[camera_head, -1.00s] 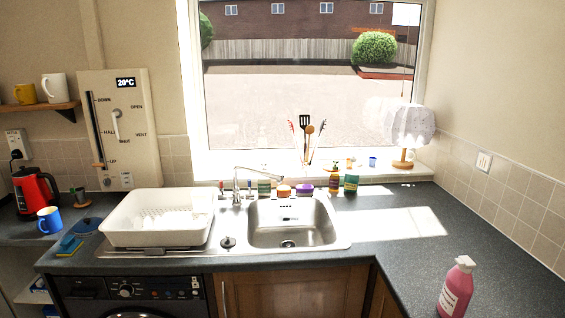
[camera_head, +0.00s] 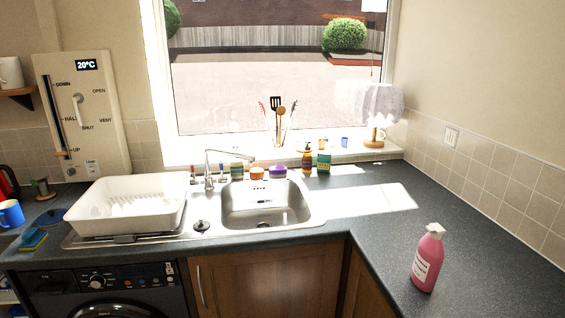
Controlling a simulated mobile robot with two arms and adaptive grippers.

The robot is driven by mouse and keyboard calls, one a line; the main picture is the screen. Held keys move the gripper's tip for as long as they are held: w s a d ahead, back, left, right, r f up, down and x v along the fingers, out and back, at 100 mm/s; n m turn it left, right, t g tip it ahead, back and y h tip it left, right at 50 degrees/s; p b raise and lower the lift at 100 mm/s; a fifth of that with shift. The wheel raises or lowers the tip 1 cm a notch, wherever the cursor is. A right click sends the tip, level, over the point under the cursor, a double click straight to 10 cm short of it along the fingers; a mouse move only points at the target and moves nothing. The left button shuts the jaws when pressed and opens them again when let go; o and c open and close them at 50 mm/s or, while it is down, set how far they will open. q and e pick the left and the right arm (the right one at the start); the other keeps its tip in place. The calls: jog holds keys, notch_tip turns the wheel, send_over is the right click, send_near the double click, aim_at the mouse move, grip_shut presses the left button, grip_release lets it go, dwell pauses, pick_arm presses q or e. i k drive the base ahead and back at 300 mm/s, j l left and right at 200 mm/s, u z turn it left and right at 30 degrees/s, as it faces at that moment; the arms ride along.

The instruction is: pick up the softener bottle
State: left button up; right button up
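A pink softener bottle (camera_head: 427,262) with a white label and a paler pink cap stands upright on the dark worktop (camera_head: 480,262) at the lower right. Nothing touches it, and there is bare worktop around it. Neither of my grippers shows in the head view.
A steel sink (camera_head: 265,205) with a tap (camera_head: 209,170) is left of the bottle. A white dish rack (camera_head: 125,208) stands further left. Several small containers, an amber pump bottle (camera_head: 307,158) and a lamp (camera_head: 375,112) are behind. A tiled wall (camera_head: 490,185) borders the right.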

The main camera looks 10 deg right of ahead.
aim_at(429, 257)
jog(key=k+z, duration=0.1)
jog(key=z, duration=0.95)
